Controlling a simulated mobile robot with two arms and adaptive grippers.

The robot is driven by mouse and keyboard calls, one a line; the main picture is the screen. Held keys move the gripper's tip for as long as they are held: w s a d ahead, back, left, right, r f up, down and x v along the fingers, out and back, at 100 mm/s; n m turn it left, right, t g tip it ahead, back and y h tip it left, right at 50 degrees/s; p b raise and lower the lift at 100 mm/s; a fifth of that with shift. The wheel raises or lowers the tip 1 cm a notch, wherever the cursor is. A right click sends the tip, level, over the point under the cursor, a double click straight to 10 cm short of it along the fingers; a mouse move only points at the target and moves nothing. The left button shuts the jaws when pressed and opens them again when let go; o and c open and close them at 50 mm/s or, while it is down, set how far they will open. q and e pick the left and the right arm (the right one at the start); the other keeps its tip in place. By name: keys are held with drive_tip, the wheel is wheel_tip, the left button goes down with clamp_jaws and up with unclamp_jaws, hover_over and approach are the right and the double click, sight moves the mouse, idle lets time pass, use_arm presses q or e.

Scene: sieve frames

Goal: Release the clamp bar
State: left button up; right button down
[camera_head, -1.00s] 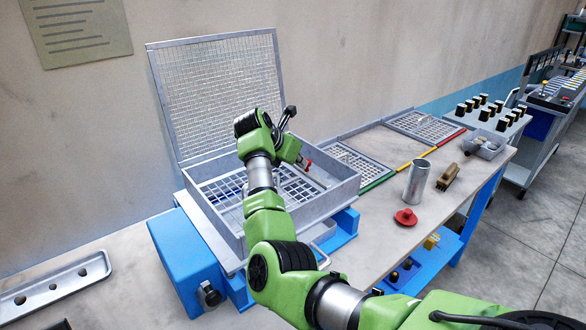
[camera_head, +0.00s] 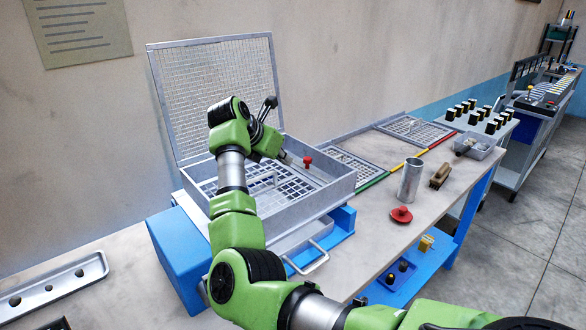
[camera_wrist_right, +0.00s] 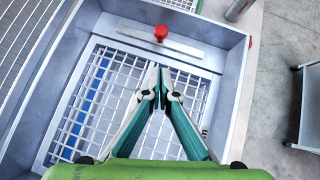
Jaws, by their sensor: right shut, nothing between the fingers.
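The clamp bar (camera_wrist_right: 188,48) is a flat grey metal strip with a red knob (camera_wrist_right: 160,33), lying across one end of the mesh inside the grey sieve box (camera_wrist_right: 237,62). In the head view the red knob (camera_head: 308,161) stands at the right inner side of the box (camera_head: 305,204). My right gripper (camera_wrist_right: 161,78) is shut and empty above the mesh, its tips pointing toward the bar and apart from the knob in the picture. In the head view my right gripper (camera_head: 284,157) is over the box, its fingertips hard to make out. My left gripper is not in view.
The mesh lid (camera_head: 215,95) stands open behind the box. Right of it are mesh frames (camera_head: 358,168), a metal cylinder (camera_head: 410,180), a red disc with a knob (camera_head: 401,215) and a brush (camera_head: 440,175).

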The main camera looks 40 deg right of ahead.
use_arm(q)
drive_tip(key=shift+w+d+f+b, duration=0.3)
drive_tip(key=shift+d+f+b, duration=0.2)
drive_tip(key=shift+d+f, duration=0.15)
use_arm(e)
drive_tip(key=v, duration=0.3)
drive_tip(key=shift+a+r, duration=0.15)
drive_tip(key=shift+r, duration=0.25)
